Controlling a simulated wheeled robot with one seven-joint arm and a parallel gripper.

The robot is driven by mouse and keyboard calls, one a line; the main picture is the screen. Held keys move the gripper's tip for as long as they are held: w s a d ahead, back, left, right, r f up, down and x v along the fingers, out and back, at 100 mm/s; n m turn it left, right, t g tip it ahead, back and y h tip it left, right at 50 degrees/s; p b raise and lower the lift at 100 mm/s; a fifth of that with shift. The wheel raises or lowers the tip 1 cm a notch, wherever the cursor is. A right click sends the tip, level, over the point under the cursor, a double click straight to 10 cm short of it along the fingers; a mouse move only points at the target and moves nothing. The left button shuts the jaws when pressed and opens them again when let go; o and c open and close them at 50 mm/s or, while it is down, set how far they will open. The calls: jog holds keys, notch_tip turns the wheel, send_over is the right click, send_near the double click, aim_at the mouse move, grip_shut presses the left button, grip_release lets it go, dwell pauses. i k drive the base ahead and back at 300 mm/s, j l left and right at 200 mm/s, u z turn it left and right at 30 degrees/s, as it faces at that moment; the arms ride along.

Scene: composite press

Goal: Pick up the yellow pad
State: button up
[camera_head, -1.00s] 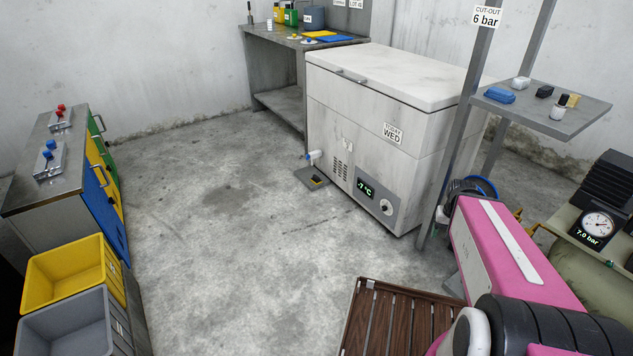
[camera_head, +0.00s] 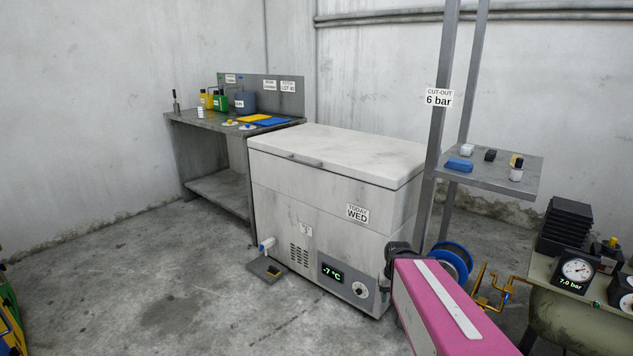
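A flat yellow piece (camera_head: 254,118), which looks like a pad or folded cloth, lies on the grey workbench (camera_head: 190,118) at the back left. A similar blue flat piece (camera_head: 273,122) lies just to its right. Two small pale discs with coloured spots, a left one (camera_head: 230,122) and a right one (camera_head: 247,127), lie in front of them; they are too small to make out.
A white chest freezer (camera_head: 335,170) with its lid shut stands right of the bench. A post-mounted shelf (camera_head: 500,180) holds small items. A compressor tank (camera_head: 570,305) stands far right.

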aim_at(272, 270)
jog(key=i+j+z, duration=0.4)
jog(key=j, duration=1.35)
jog(key=i+j+z, duration=0.25)
jog(key=j+z, duration=0.15)
jog(key=j, duration=1.45)
jog(key=j+z, duration=0.4)
jog(key=j, duration=1.45)
